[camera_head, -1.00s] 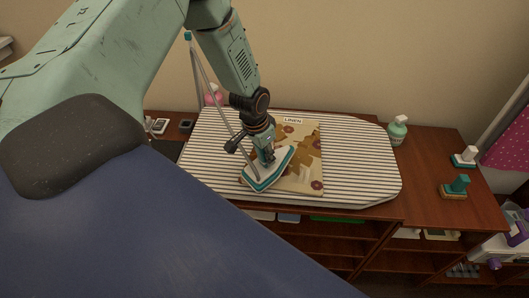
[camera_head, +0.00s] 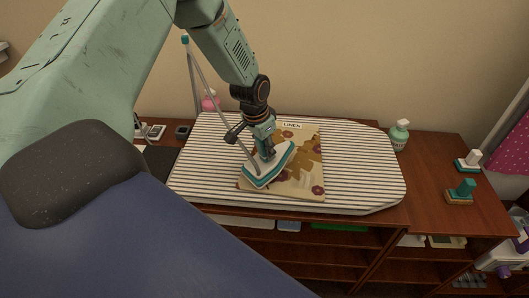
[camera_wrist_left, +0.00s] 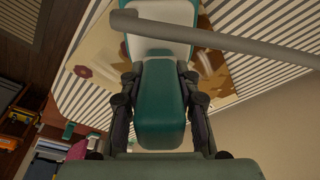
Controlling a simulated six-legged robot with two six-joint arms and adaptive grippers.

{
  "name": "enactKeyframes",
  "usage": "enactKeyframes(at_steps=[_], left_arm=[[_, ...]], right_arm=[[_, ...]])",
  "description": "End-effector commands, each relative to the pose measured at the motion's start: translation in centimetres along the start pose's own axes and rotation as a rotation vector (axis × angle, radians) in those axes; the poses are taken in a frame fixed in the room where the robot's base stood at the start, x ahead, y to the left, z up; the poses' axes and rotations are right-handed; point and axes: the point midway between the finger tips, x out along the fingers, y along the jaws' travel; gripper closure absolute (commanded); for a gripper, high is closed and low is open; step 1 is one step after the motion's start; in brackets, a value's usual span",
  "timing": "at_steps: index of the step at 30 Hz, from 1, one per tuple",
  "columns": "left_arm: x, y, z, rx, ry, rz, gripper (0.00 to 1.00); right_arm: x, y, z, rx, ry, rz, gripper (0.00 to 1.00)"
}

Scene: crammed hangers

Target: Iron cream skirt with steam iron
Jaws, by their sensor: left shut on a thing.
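The steam iron (camera_head: 266,167), white and teal, lies on the cream skirt, with its tip toward the right. The cream skirt (camera_head: 307,165), with brown patches and dark red flowers and a "LINEN" label at its far edge, lies flat on the striped board. My left gripper (camera_head: 265,147) is shut on the iron's teal handle, which shows between its fingers in the left wrist view (camera_wrist_left: 160,100). The iron and gripper hide part of the skirt's left side. My right gripper is not in view.
The striped ironing board (camera_head: 360,165) rests on a brown wooden shelf unit (camera_head: 445,185). A pale green bottle (camera_head: 399,135) stands behind its right end. A grey cord stand (camera_head: 190,75) rises behind the board. Pink polka-dot cloth (camera_head: 511,150) hangs far right.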

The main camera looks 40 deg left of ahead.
Motion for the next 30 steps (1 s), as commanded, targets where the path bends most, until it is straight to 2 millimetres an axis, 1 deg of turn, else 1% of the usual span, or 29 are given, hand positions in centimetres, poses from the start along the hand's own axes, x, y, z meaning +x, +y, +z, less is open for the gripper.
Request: enactKeyframes(at_steps=[1, 12, 16, 20, 30], left_arm=[[0.5, -0.3, -0.3, -0.001, 0.004, -0.002, 1.00], [1.0, -2.0, -2.1, 0.000, 0.004, -0.003, 1.00], [1.0, -2.4, -2.6, -0.001, 0.003, -0.001, 1.00], [0.8, -2.5, -2.7, 0.000, 0.003, -0.001, 1.00], [1.2, -4.2, -4.6, -0.001, 0.005, -0.003, 1.00]], right_arm=[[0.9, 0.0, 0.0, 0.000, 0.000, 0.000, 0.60], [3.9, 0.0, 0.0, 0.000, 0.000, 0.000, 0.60], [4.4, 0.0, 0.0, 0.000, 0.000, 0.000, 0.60], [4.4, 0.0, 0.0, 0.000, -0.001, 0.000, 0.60], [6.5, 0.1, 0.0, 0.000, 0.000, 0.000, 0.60]])
